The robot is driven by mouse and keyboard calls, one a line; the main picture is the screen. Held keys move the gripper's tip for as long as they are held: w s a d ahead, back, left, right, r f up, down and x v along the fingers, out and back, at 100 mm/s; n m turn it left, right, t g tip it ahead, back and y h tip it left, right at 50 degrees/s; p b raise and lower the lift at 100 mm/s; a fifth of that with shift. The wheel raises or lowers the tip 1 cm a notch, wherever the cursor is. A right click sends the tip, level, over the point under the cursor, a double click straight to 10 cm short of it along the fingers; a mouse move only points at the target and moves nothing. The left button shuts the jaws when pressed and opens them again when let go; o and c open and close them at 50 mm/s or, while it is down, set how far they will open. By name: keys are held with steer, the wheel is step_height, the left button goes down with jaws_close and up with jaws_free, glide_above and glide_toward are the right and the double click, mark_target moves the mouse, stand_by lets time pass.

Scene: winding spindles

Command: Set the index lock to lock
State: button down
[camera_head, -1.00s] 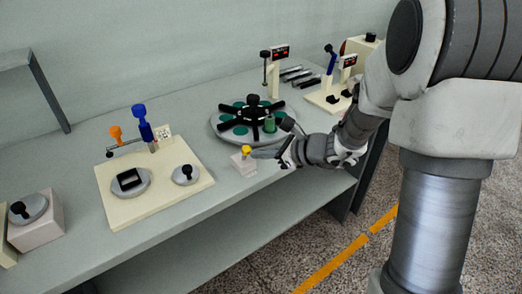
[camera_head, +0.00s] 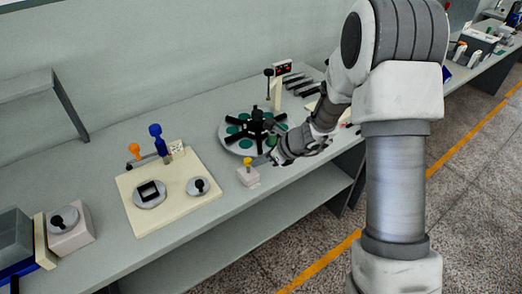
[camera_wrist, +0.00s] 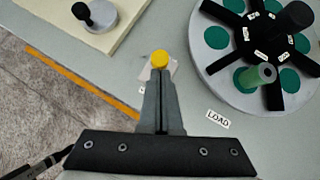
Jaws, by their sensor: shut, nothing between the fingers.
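The index lock appears to be the small pale block with a yellow knob (camera_head: 248,164) near the bench's front edge, beside the round turntable. The yellow knob (camera_wrist: 159,59) also shows in the wrist view, just beyond my fingertips. My gripper (camera_wrist: 160,72) is shut and empty, with its fingers pointing at the knob. The fingers hide most of the block and its label, so its setting cannot be read. In the head view my gripper (camera_head: 266,160) is just right of the knob; whether it touches cannot be told.
The turntable (camera_wrist: 221,82) has black spokes, green discs and a green cylinder (camera_wrist: 256,76), with a "LOAD" label in front. A cream board (camera_head: 189,206) with a blue-handled post stands left. The bench's front edge is close to the block.

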steer(key=shift+w+a+r+p, duration=0.15)
steer(key=shift+r+p, duration=0.3)
steer(key=shift+p, duration=0.2)
steer(key=shift+f, duration=0.45)
steer(key=shift+r, duration=0.1)
steer(key=shift+r+p, duration=0.45)
steer(key=shift+r, duration=0.35)
